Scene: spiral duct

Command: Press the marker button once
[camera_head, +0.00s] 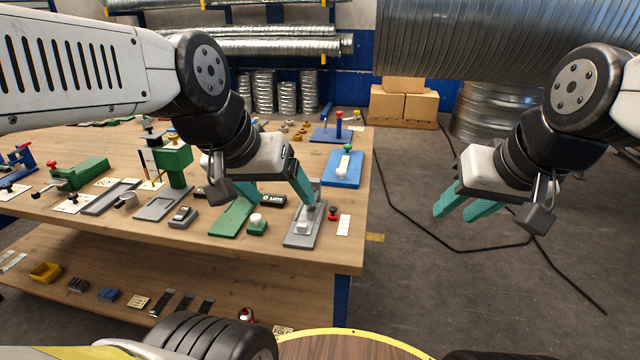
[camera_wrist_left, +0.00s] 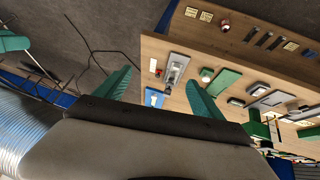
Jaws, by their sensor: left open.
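A small green box with a white domed button (camera_head: 257,223) stands near the table's front edge. It also shows in the left wrist view (camera_wrist_left: 207,74). I see no label that confirms it as the marker button. My left gripper (camera_head: 276,203) is open and empty above the front right of the table, near the green box and a grey plate with a metal device (camera_head: 303,229). In the left wrist view its two teal fingers are well apart. My right gripper (camera_head: 454,215) is open and empty over the floor, right of the table.
The wooden table (camera_head: 190,258) holds several fixtures. A green plate (camera_head: 228,222) lies left of the box, beside a dark display. A red-knobbed piece (camera_head: 333,212) and a blue plate (camera_head: 343,168) are to the right. A lower shelf holds small parts. Floor right of the table is open, with a black cable.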

